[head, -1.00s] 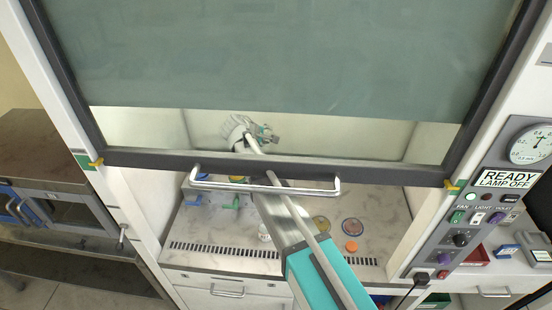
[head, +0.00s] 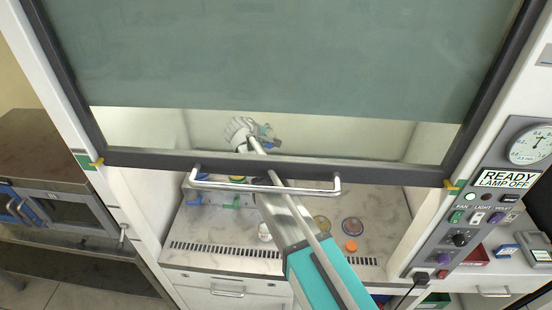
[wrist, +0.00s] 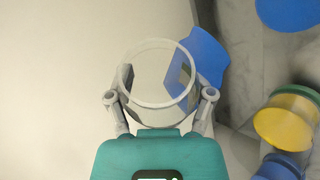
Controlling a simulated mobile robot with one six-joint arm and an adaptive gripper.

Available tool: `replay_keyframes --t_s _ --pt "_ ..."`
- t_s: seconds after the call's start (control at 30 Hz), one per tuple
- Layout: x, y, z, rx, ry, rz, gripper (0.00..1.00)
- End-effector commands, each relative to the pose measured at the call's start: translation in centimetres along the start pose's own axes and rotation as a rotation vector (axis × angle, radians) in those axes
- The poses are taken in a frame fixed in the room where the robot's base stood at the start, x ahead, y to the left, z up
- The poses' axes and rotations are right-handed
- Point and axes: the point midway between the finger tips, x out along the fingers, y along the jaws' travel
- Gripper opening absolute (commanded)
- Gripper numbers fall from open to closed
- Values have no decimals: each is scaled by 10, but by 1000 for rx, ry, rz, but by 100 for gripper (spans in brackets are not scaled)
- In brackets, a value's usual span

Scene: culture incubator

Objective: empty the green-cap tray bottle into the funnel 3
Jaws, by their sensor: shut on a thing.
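My gripper (wrist: 158,92) is shut on a clear round bottle (wrist: 128,68) in the wrist view. No cap shows on the bottle, and I cannot make out any liquid in it. A blue piece (wrist: 210,58), perhaps a funnel, shows behind and right of the bottle; I cannot tell if they touch. I cannot read which funnel is number 3.
Right of the gripper are a blue round thing (wrist: 290,10) and a yellow one (wrist: 284,122). The sash handle (head: 265,187) crosses in front of my arm.

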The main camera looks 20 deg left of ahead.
Motion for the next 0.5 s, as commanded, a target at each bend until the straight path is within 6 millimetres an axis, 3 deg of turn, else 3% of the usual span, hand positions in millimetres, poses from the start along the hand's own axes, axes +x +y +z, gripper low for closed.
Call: replay_keyframes --t_s 0.5 --pt "-3 2 5 54 40 23 16"
